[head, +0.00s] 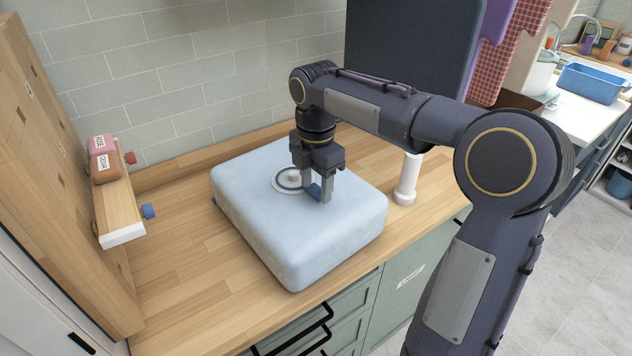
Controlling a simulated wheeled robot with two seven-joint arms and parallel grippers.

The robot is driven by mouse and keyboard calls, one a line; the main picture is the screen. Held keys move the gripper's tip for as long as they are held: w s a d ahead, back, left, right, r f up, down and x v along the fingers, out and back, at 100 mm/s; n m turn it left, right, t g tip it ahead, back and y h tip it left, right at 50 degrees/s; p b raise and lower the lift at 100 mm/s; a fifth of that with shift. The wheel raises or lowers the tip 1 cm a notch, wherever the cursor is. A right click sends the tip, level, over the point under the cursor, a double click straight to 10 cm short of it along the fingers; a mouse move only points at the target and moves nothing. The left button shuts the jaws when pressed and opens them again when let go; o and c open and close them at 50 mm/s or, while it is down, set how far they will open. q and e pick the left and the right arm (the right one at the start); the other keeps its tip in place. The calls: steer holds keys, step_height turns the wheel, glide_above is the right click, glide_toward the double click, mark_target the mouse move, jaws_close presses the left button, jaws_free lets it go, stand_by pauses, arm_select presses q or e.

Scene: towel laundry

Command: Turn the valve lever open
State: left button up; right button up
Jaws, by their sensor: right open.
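The valve is a round white and blue disc with a pale knob (292,177) on top of a light blue rounded block (325,235). A small blue lever (314,191) sticks out from the disc to the right. My right gripper (317,193) points down over the lever, with its jaws open and its fingertips low on either side of the lever. Whether a finger touches the lever cannot be told. The gripper hides part of the disc and lever. My left gripper is not in view.
The block stands on a wooden counter (180,240). A white cylinder (407,180) stands behind it to the right. A small wooden shelf (118,205) at left holds pink (102,143) and brown (105,167) packs. Cloths (510,50) hang at upper right. The front-left counter is clear.

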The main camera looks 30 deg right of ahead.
jaws_close()
steer(key=shift+a, duration=0.1)
stand_by(0.3)
steer(key=shift+a+r+m+p, duration=0.1)
steer(key=shift+a+m+p, duration=0.8)
steer(key=shift+m, duration=0.6)
steer(key=a+m, duration=0.1)
steer(key=a+m+p, duration=0.1)
steer(key=m, duration=0.1)
steer(key=shift+w+a+m, duration=0.3)
steer(key=shift+a, duration=0.05)
steer(key=w+a+m+p, duration=0.1)
steer(key=m, duration=0.1)
steer(key=a+m+p, duration=0.1)
steer(key=m, duration=0.1)
steer(key=shift+w+a, duration=0.2)
steer(key=shift+w, duration=0.2)
steer(key=shift+w+a+m+p, duration=0.35)
steer(key=shift+w+m+p, duration=0.1)
steer(key=shift+m, duration=0.45)
steer(key=shift+w+a+m+p, duration=0.3)
steer(key=shift+w+m, duration=0.15)
steer(key=shift+m, duration=0.45)
